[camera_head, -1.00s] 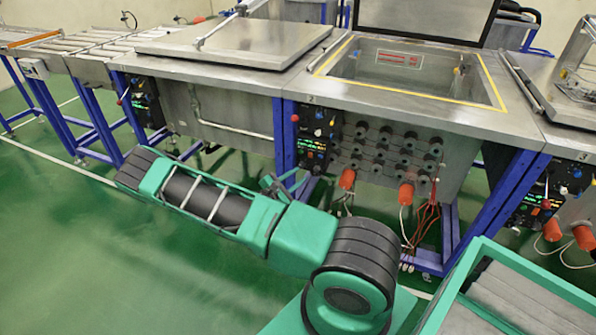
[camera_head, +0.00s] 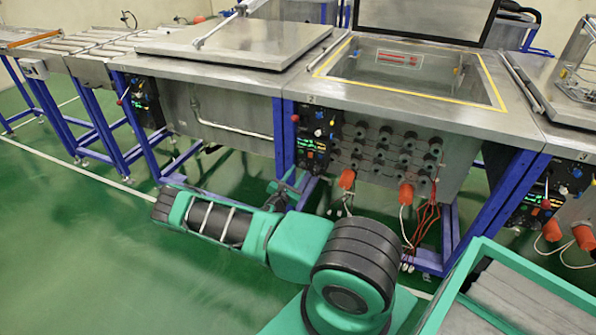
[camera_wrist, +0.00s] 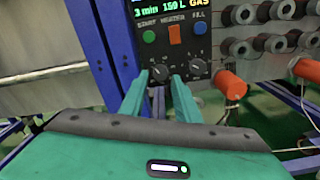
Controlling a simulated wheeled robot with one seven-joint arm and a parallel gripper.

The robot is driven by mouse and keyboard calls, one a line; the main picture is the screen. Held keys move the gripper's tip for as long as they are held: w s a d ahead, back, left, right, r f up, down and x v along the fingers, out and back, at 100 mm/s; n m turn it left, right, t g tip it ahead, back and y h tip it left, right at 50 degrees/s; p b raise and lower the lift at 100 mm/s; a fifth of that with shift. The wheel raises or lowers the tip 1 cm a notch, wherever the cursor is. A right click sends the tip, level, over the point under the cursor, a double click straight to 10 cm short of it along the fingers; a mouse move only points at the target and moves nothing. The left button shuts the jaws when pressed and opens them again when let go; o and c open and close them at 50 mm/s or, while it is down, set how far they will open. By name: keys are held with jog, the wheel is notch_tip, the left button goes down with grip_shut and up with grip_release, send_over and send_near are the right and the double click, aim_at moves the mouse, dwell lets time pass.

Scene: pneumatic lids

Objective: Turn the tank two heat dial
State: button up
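The tank two control panel (camera_head: 318,135) is on the front of the middle tank, beside a blue post. In the wrist view the panel (camera_wrist: 172,45) shows a lit display, a green button, an orange switch and a blue button. Below them are two black dials, a left dial (camera_wrist: 160,73) and a right dial (camera_wrist: 197,68); I cannot read which is labelled heat. My gripper (camera_wrist: 160,80) is open, its two teal fingers pointing at the panel. The left dial appears between the fingertips; I cannot tell whether they reach around it. In the head view my gripper (camera_head: 285,188) is below the panel.
Tank two's lid (camera_head: 428,18) stands open. Orange plugs (camera_head: 347,179) and cables hang right of the panel; one plug (camera_wrist: 230,84) is close to the right finger. A blue post (camera_wrist: 115,45) stands left of the panel.

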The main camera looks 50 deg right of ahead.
aim_at(301, 166)
jog(key=shift+x, duration=1.7)
grip_shut()
